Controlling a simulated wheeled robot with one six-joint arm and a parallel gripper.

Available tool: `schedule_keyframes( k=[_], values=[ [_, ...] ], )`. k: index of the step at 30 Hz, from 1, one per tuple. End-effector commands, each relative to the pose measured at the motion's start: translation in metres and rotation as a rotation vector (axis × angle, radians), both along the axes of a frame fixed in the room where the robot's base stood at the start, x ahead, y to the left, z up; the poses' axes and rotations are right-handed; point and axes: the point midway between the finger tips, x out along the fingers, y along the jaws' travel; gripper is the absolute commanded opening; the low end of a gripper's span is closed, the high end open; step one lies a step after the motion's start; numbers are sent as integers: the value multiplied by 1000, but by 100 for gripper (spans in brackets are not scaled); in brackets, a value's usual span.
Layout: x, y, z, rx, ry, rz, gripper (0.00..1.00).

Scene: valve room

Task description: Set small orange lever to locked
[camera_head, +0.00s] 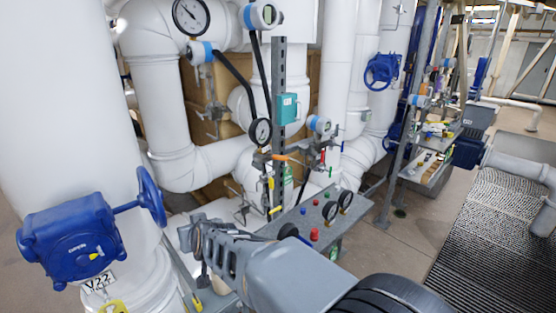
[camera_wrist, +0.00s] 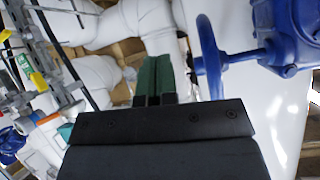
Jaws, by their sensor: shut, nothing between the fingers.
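A small orange lever (camera_head: 281,157) sits on the thin pipework beside the grey upright post in the head view, and lies roughly level there. An orange part (camera_wrist: 47,118) also shows at the left of the wrist view, but I cannot tell if it is the same lever. My gripper (camera_wrist: 153,78) is shut and empty, its green fingers together. In the head view its end (camera_head: 198,238) is low and left of the lever, apart from it. No locked marking is readable.
A blue valve with handwheel (camera_head: 150,195) stands close left of my gripper; it also shows in the wrist view (camera_wrist: 212,55). A grey panel with gauges and buttons (camera_head: 318,222) lies below the lever. Large white pipes (camera_head: 165,110) stand behind. Floor (camera_head: 425,215) is open at right.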

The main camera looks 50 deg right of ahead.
Motion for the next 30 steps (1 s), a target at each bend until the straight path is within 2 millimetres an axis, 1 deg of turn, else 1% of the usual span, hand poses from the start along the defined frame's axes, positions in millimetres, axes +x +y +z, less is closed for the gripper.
schedule_keyframes(
  k=[1,2,3,5,6,9,12,16,20,25,30],
  values=[
    [12,-23,11,-26,-76,-86,0],
    [17,-37,17,-47,-122,-143,0],
    [22,-57,24,-80,-176,-218,0],
    [23,-86,33,-135,-244,-336,0],
    [21,-105,38,-173,-278,-414,0],
    [10,-145,48,-271,-334,-596,0],
    [-6,-174,54,-358,-359,-741,0],
    [-23,-197,58,-437,-365,-867,0],
    [-30,-211,60,-477,-364,-928,0],
    [-24,-234,60,-487,-364,-945,0],
    [-10,-264,61,-485,-364,-942,0]
  ],
)
